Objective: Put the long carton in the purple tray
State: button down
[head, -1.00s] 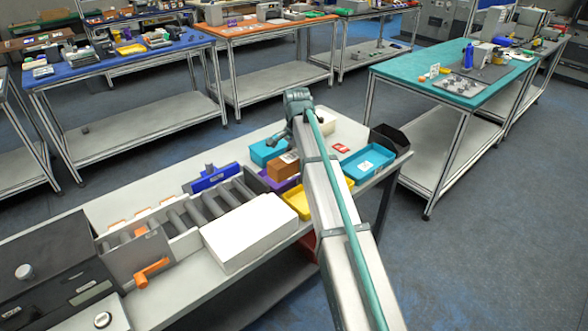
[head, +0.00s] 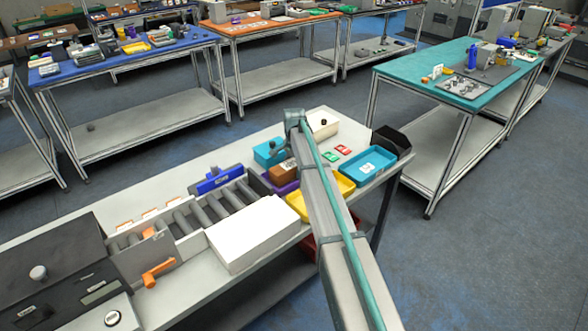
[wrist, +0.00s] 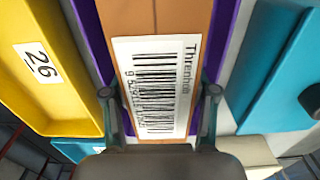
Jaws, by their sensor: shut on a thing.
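The long carton (wrist: 155,18) is brown with a white barcode label (wrist: 155,85). In the wrist view it lies lengthwise between the fingers of my gripper (wrist: 159,95), which is shut on it. Purple tray walls (wrist: 222,35) show along both sides of the carton. In the head view the carton (head: 283,175) is over the purple tray (head: 280,187), partly hidden by my arm. I cannot tell whether the carton touches the tray floor.
A teal tray (head: 268,152) is behind. A white box (head: 252,235) and roller conveyor (head: 205,212) stand left. A black bin (head: 391,141) is at the right end.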

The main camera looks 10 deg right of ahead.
aim_at(294, 162)
jog(key=shift+f, duration=0.6)
jog(key=shift+f, duration=0.15)
jog(key=shift+c, duration=1.6)
grip_release()
notch_tip(294, 162, up, 12)
jog(key=b, duration=0.3)
jog(key=shift+r, duration=0.2)
